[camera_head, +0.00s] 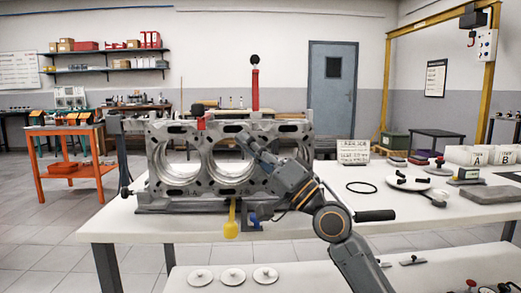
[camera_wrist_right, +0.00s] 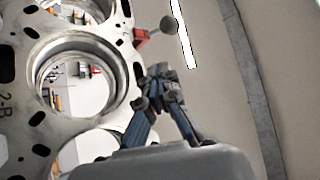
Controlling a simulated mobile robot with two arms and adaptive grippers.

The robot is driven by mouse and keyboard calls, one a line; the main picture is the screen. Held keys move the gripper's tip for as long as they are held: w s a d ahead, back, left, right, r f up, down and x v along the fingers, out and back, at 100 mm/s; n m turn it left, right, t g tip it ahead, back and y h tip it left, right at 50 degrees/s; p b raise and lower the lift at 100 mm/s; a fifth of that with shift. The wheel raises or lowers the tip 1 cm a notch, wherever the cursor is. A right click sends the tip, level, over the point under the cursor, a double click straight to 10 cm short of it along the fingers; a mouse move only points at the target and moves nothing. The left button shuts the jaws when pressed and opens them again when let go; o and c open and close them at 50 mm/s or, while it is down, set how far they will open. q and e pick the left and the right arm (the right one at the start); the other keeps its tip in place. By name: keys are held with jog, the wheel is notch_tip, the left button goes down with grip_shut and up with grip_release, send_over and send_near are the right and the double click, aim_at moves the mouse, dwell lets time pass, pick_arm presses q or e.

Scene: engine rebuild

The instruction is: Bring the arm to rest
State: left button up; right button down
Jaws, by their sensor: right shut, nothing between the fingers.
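My right arm comes in from the lower right in the head view. Its gripper (camera_head: 247,143) is in front of the upper face of the grey engine block (camera_head: 183,191), near the right-hand bore. In the right wrist view the gripper's fingertips (camera_wrist_right: 160,80) are together with nothing between them. The block (camera_wrist_right: 110,48) stands to the left of the fingers there, and I cannot tell how close they are to it. The block sits upright on a white table in the head view. My left gripper is in neither view.
The white table (camera_head: 408,213) carries a black ring (camera_head: 361,187) and plates with small parts at the right. A red handle with a black knob (camera_head: 255,80) rises behind the block. A yellow tool (camera_head: 231,222) hangs at the block's front. Discs lie on a lower white surface.

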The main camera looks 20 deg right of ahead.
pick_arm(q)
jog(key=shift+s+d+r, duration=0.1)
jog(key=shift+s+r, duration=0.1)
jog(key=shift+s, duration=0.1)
